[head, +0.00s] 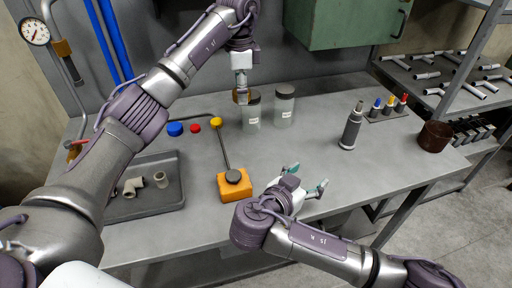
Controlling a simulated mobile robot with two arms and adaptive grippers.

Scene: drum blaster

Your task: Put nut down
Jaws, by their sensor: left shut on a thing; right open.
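My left gripper (240,88) hangs down over the back middle of the table, beside two clear jars. It is shut on a small brass-brown piece, which looks like the nut (241,98); its shape is mostly hidden by the fingers. The nut is just left of the nearer jar (252,112) at about lid height in the picture; I cannot tell whether they touch. My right gripper (308,178) is open and empty over the front edge of the table, its teal fingertips apart.
The grey table (300,140) is clear in the middle. A second jar (284,106), a grey bottle (352,128) and a brown cup (434,136) stand on it. An orange block (235,188) with a bent rod is at the front. A tray (150,207) holds pipe fittings.

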